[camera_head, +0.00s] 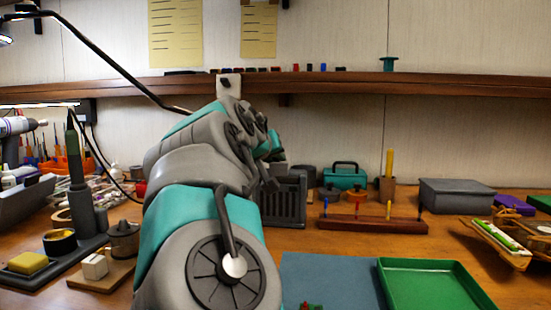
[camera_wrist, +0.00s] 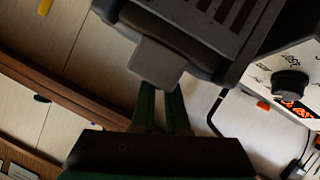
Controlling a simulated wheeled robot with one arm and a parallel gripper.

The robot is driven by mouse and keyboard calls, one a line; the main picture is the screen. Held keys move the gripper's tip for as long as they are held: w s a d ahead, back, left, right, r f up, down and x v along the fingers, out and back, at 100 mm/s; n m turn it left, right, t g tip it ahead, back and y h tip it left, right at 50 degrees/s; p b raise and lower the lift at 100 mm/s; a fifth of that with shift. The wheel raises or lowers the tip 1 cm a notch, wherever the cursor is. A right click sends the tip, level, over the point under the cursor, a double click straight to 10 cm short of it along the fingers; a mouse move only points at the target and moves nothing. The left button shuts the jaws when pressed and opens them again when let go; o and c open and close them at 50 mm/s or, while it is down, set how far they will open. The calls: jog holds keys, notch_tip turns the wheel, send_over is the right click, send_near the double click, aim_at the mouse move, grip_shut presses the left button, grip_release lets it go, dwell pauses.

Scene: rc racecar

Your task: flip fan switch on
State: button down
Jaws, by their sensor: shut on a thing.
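The fan appears to be the dark grey slatted box (camera_head: 285,203) on the bench, partly hidden behind my arm. In the wrist view, a dark slatted housing (camera_wrist: 235,22) fills the top, with a lighter grey block (camera_wrist: 145,62) at its lower left; I cannot tell for sure whether this block is the switch. My gripper (camera_wrist: 162,90) has dark green fingers with a narrow gap between them. Their tips meet the lower end of the grey block, and it is held there. In the head view my gripper is hidden by my arm.
A white device with a black knob (camera_wrist: 290,84) and an orange display stands right of the housing. A teal toolbox (camera_head: 343,177), a reddish-brown rack (camera_head: 372,225) and a grey box (camera_head: 457,195) stand right of my arm. A green tray (camera_head: 432,285) lies in front.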

dwell(0.4)
jog(key=m+y+b, duration=0.1)
jog(key=d+m+y+b, duration=0.1)
jog(key=m, duration=0.1)
jog(key=shift+s, duration=0.1)
jog(key=shift+s+d+m+t+y+b, duration=0.1)
jog(key=shift+d+m+t+y+b, duration=0.1)
jog(key=shift+d+m+y+b, duration=0.45)
jog(key=shift+s+d+m+t+y+b, duration=0.15)
jog(key=shift+m+y+b, duration=0.3)
jog(key=shift+m+y, duration=0.45)
jog(key=shift+w+m, duration=0.1)
jog(key=shift+m, duration=0.15)
jog(key=c, duration=0.9)
grip_release()
